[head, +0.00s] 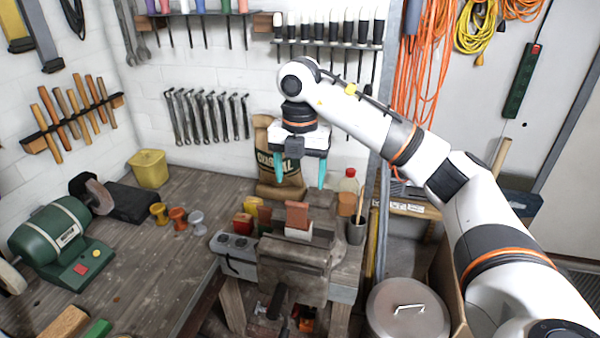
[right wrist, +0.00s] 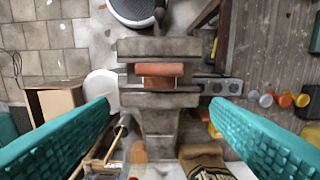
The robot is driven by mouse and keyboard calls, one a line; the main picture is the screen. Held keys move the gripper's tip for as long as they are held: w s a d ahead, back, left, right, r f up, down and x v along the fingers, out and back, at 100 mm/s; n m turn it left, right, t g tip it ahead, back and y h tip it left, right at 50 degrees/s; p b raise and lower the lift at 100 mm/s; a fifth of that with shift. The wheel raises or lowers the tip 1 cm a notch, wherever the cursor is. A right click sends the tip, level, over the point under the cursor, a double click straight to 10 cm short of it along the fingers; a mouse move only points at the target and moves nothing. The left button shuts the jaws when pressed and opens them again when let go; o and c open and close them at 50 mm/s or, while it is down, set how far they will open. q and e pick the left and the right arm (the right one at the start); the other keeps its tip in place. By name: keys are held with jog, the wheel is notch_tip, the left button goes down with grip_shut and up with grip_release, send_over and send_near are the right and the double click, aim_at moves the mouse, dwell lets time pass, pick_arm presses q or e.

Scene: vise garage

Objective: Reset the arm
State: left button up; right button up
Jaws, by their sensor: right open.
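My right arm comes in from the right of the head view, with its elbow raised. My right gripper (head: 300,172) hangs with teal fingers pointing down over the back of the workbench (head: 140,265), above and behind the vise (head: 293,258). It is open and empty. In the right wrist view the open fingers of the gripper (right wrist: 160,108) stand wide apart, with the vise (right wrist: 158,100) between and beyond them. A reddish-brown block (head: 297,214) stands at the vise jaws; it also shows in the right wrist view (right wrist: 160,70). My left gripper is not in view.
A brown sack (head: 278,185) stands close behind the gripper. A red-capped bottle (head: 348,183) and a dark cup (head: 356,231) stand to its right. A green grinder (head: 58,240) is at left. Wrenches (head: 206,115) hang on the wall. A lidded bin (head: 407,315) stands right of the bench.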

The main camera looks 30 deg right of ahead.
jog(key=shift+r, duration=0.75)
